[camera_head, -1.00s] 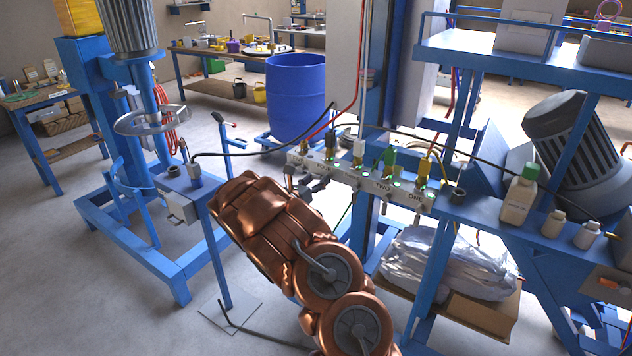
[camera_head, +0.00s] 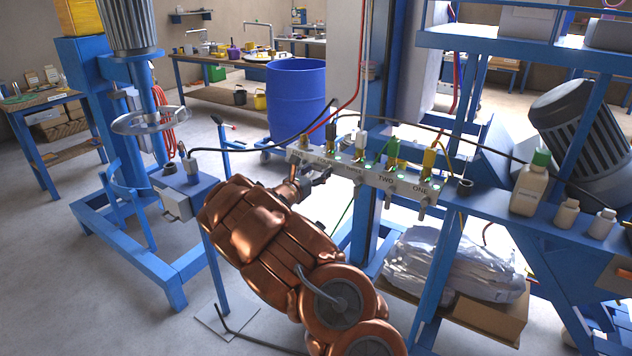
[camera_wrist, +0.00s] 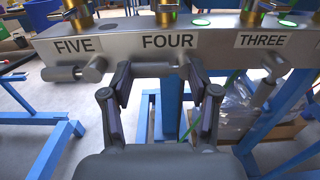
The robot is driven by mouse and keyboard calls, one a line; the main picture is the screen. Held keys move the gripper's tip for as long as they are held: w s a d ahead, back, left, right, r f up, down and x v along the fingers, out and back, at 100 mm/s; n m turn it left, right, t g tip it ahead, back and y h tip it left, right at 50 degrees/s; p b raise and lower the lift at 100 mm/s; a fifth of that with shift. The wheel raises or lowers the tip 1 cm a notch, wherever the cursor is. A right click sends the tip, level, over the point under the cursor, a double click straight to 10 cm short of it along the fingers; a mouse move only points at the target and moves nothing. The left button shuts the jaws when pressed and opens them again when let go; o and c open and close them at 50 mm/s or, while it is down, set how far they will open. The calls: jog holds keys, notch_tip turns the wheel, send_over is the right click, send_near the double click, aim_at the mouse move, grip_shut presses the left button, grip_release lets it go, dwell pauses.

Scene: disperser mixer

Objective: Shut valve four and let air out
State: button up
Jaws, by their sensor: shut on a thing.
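The grey valve manifold (camera_head: 365,178) is mounted on the blue frame, with labels and fittings along it. The wrist view shows the plates FIVE, FOUR and THREE on its front. Valve four's handle (camera_wrist: 155,70) is a grey bar lying sideways under the FOUR plate (camera_wrist: 168,41). My gripper (camera_wrist: 158,84) has one dark finger at each end of this handle and is shut on it; the fingers partly hide its ends. In the head view my gripper (camera_head: 318,178) is at the manifold's left part, where the handle is too small to make out.
Valve five's handle (camera_wrist: 75,73) lies sideways close to my left finger. Valve three's handle (camera_wrist: 268,72) is to the right. Hoses run from the manifold top. Bottles (camera_head: 529,190) stand on the right shelf. A blue drum (camera_head: 296,98) is behind.

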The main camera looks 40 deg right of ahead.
dwell(0.3)
jog(key=o, duration=1.2)
jog(key=shift+c, duration=0.2)
jog(key=v, duration=1.2)
